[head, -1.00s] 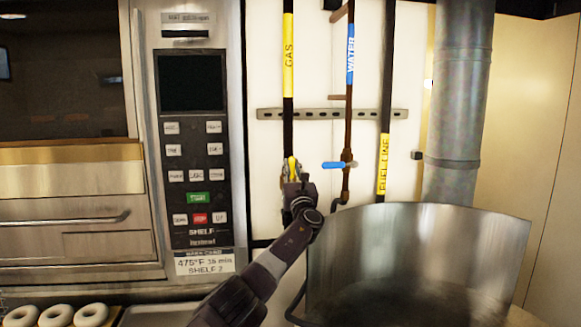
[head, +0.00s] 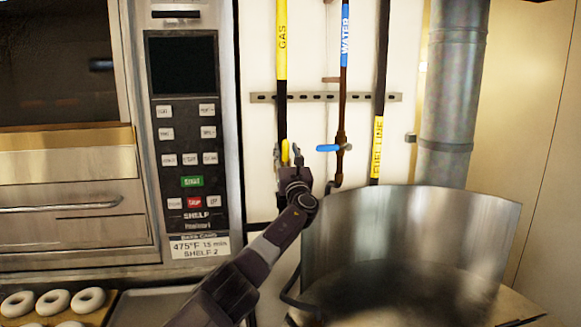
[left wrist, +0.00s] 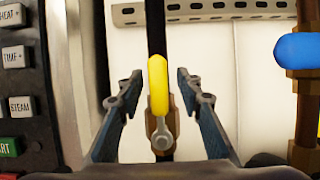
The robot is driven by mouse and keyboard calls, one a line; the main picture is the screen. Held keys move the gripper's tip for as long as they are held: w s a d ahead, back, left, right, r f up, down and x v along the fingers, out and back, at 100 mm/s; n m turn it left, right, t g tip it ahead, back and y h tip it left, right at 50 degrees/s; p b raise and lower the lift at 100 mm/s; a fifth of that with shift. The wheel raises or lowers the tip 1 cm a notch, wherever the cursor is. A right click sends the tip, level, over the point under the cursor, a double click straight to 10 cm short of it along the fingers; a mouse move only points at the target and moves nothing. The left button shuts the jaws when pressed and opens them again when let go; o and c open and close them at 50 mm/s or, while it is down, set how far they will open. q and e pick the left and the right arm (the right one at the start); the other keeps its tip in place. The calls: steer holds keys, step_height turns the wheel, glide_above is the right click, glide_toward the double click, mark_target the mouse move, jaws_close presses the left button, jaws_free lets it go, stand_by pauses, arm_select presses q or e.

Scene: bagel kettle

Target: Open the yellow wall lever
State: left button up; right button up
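The yellow wall lever (head: 285,152) is on the black gas pipe with the yellow GAS label, low on the white wall panel. In the left wrist view the yellow lever (left wrist: 158,86) stands upright in line with the pipe, above a brass valve body with a metal nut. My left gripper (head: 288,158) is at the lever. In the left wrist view its two fingers (left wrist: 157,88) are open, one on each side of the lever, with a gap on both sides. My right gripper is not in view.
A blue lever (head: 328,148) sits on the copper water pipe just right. A fuel line pipe (head: 379,100) runs further right. A large metal kettle (head: 410,235) stands below right. The oven control panel (head: 187,130) is close on the left. Bagels (head: 52,302) lie at lower left.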

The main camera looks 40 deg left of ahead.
arm_select(q)
steer(key=v, duration=1.1)
steer(key=shift+s+d, duration=0.15)
steer(key=shift+d, duration=0.05)
steer(key=shift+f, duration=0.2)
stand_by(0.3)
